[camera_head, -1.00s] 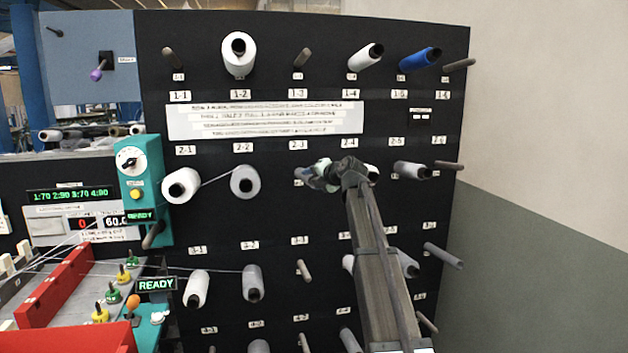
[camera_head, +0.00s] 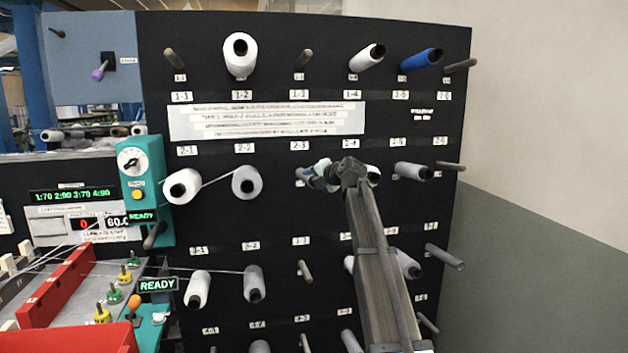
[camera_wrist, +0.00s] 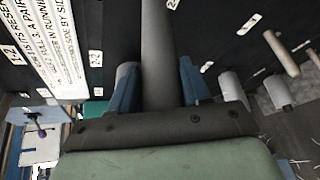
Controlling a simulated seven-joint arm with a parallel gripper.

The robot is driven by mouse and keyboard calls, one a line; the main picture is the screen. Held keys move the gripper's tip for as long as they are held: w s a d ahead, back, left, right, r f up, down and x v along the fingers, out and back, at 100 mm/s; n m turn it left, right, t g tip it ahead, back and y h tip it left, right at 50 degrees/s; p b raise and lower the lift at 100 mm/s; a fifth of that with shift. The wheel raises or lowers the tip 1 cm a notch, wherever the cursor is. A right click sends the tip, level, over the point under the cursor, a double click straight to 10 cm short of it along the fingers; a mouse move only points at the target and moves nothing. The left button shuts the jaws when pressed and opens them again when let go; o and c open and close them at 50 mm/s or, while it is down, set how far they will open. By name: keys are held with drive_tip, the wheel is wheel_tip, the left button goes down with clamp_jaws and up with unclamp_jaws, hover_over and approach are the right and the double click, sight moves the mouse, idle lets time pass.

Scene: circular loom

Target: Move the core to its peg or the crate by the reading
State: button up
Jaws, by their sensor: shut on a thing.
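My gripper (camera_head: 325,174) is at the second row of the black rack, around the 2-3 and 2-4 places. In the wrist view its two blue fingers (camera_wrist: 158,88) are shut on a plain grey tube, the core (camera_wrist: 158,45), which points away from the palm towards the rack. In the head view the core is mostly hidden by my gripper; a pale end shows near 2-3. I cannot tell whether it touches a peg. A red open box, likely the crate (camera_head: 85,338), is at the lower left. A green display (camera_head: 72,195) reads 1:70 2:90 3:70 4:90.
Bare pegs stick out at 1-1 (camera_head: 174,58), 1-3 (camera_head: 303,58) and 3-3 (camera_head: 304,271). White bobbins sit at 1-2 (camera_head: 240,55) and 2-1 (camera_head: 182,186), with threads running from some. A blue bobbin (camera_head: 420,61) is at 1-5. A teal box (camera_head: 146,190) shows READY.

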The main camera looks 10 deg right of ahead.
drive_tip(key=o, duration=1.3)
drive_tip(key=shift+o, duration=0.2)
drive_tip(key=v, duration=1.3)
drive_tip(key=shift+s+d+r, duration=0.15)
drive_tip(key=shift+s+d, duration=0.05)
drive_tip(key=shift+s, duration=0.15)
